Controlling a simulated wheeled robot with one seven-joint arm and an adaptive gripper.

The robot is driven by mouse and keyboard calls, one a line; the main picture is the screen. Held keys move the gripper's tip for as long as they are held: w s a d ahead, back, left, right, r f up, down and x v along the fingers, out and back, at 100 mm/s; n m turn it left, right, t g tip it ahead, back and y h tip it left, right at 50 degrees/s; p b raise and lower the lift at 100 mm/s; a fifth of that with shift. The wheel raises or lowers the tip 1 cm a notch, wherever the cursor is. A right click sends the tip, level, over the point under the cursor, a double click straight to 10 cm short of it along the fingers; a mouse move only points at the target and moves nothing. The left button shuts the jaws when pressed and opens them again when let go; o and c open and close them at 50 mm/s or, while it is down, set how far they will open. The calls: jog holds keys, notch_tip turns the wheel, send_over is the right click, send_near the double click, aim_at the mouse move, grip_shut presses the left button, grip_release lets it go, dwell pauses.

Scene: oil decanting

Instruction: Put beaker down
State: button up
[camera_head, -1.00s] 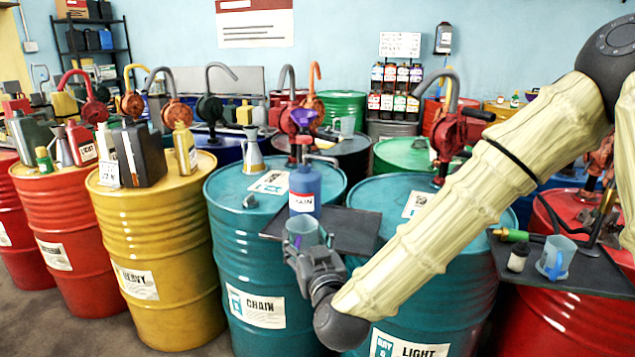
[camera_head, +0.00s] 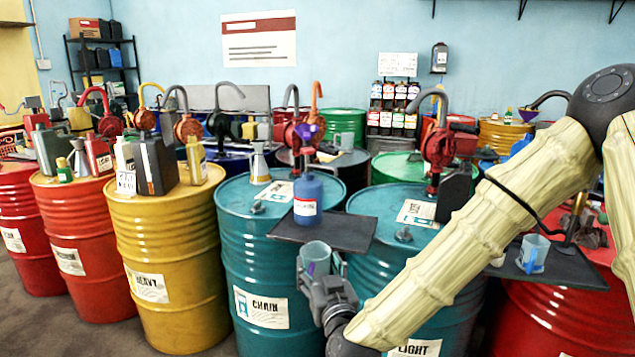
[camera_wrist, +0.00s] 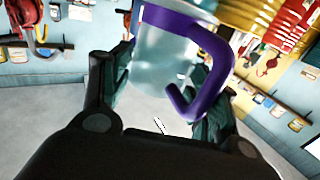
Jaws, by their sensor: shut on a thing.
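My gripper (camera_head: 325,293) is shut on a translucent grey beaker (camera_head: 316,256) with a purple handle. The beaker is upright in front of the teal CHAIN drum, near the front edge of a small dark tray (camera_head: 352,232). In the wrist view, the beaker (camera_wrist: 160,62) sits between the fingers (camera_wrist: 160,95), with its purple handle (camera_wrist: 219,75) towards the camera. Its far side and base are partly hidden.
A blue bottle (camera_head: 308,200) stands on the dark tray, whose right part is bare. Another beaker (camera_head: 533,253) with a blue handle stands on a right-hand tray. Drums (camera_head: 165,230) with pumps crowd the left and back. My arm covers the front right.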

jog(key=s+d+f+m+h+p, duration=0.1)
jog(key=s+d+f+h+p, duration=0.15)
jog(key=d+f, duration=0.65)
jog(key=s+d+f+m+h+p, duration=0.2)
jog(key=d+f+p, duration=0.1)
jog(key=d+f, duration=0.55)
jog(key=s+f, duration=0.6)
jog(key=f, duration=0.2)
jog(key=shift+s+f, duration=0.2)
jog(key=shift+f, duration=0.15)
jog(key=shift+a+y, duration=0.1)
jog(key=shift+y, duration=0.15)
